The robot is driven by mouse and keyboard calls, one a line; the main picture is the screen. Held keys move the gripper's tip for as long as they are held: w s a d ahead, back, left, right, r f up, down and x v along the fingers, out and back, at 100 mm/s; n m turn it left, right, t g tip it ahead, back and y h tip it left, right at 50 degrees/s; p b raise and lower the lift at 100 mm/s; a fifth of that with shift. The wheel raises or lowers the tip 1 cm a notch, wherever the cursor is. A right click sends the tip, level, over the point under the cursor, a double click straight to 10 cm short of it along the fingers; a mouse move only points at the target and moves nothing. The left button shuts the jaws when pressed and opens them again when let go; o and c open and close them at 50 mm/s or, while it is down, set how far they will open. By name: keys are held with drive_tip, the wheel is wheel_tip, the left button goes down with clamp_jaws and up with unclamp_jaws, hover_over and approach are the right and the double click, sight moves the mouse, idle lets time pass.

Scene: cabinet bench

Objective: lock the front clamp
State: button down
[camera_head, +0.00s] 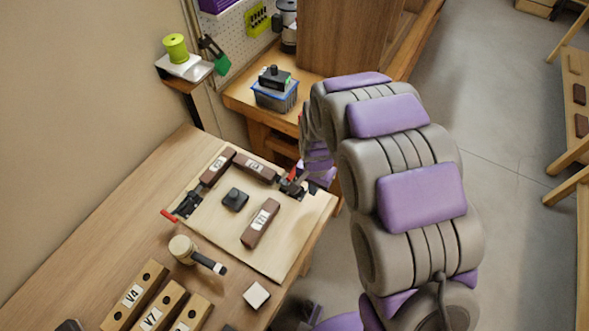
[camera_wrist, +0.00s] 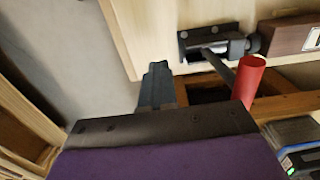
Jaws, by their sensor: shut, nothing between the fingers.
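A toggle clamp (camera_head: 291,187) with a red-tipped handle is mounted at the board's right corner. It also shows in the wrist view (camera_wrist: 215,48), where its dark lever ends in a red grip (camera_wrist: 249,80) that sticks out past the board edge. A second clamp (camera_head: 186,205) with a red handle sits at the board's left edge. Which one is called front is not clear. My gripper (camera_wrist: 157,85) is shut and empty, left of the red grip and apart from it. In the head view my gripper is partly hidden beside the right clamp.
The pale board (camera_head: 290,232) carries dark brown blocks (camera_head: 260,223) and a small black block (camera_head: 235,199). A mallet (camera_head: 190,252) and several labelled wooden blocks (camera_head: 135,295) lie in front. A workbench with a blue bin (camera_head: 275,95) stands behind. Open floor lies right.

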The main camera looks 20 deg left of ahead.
drive_tip(key=shift+d+f, duration=0.2)
drive_tip(key=shift+f, duration=0.25)
drive_tip(key=c, duration=1.8)
unclamp_jaws()
drive_tip(key=o, duration=0.3)
wheel_tip(320, 180, up, 7)
drive_tip(key=p, duration=0.2)
drive_tip(key=shift+p, duration=0.35)
